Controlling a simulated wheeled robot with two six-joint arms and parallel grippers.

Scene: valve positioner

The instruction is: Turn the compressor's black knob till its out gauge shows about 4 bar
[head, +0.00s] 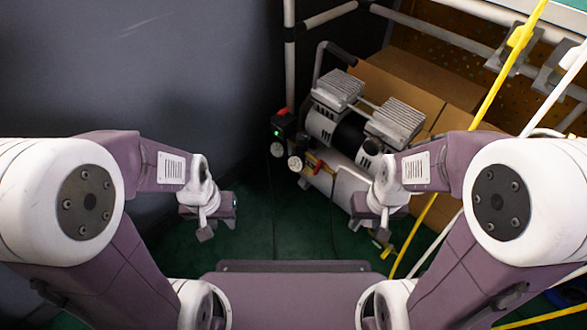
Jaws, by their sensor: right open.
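The compressor (350,135), with a silver and black motor on a pale tank, stands on the green floor beyond my arms, right of centre. At its left end are a black box with a green light (277,132) and two small round gauges (295,163), (277,149). The gauge readings are too small to read. The black knob cannot be told apart from the dark fittings there. My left gripper (220,223) is open and empty, left of and nearer than the gauges. My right gripper (374,228) is open, in front of the tank's right end, and hides part of it.
Cardboard boxes (397,84) stand behind the compressor, under a white pipe frame (330,15). A yellow hose (486,103) and a white hose (555,87) run down on the right. A dark grey wall (130,60) fills the left.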

